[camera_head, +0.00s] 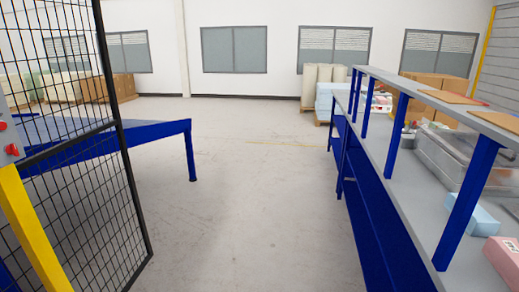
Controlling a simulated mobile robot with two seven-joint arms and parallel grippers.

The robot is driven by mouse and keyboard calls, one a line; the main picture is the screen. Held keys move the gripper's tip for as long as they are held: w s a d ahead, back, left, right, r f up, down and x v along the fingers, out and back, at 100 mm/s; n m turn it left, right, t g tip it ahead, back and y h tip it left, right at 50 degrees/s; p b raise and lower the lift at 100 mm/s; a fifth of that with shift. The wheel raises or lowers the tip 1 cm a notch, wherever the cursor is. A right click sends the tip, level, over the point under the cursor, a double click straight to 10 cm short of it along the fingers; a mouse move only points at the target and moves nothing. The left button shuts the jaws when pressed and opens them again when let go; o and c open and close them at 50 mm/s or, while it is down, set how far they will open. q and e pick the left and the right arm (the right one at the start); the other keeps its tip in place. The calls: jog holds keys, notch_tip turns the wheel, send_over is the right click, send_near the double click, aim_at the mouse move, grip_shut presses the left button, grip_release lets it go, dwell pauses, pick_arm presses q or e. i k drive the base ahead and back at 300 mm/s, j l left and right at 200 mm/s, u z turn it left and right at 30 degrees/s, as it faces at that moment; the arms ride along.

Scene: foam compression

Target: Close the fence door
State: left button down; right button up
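The fence door (118,130) is a black wire-mesh panel at the left of the head view. Its black edge bar runs from the top down to the floor near the bottom left. A yellow post (32,228) stands in front of the mesh at the lower left, with a grey box carrying red buttons (8,140) above it at the picture's edge. Neither of my grippers is in view. Whether the door is latched cannot be seen, and the door's left part is cut off by the frame.
A blue table (160,131) stands behind the mesh. A long blue-legged workbench (375,185) with a shelf, a pink block (505,256) and a light-blue block (484,221) lines the right side. The concrete floor between (250,200) is clear. Stacked rolls and boxes stand at the back.

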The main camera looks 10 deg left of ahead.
aim_at(24, 164)
jog(key=i+u, duration=0.2)
jog(key=i, duration=0.5)
jog(key=i+l+u, duration=0.2)
jog(key=i, duration=0.55)
jog(key=i+u, duration=0.35)
jog(key=i, duration=0.4)
jog(key=i+l+u, duration=0.2)
jog(key=i+u, duration=0.15)
jog(key=i, duration=0.4)
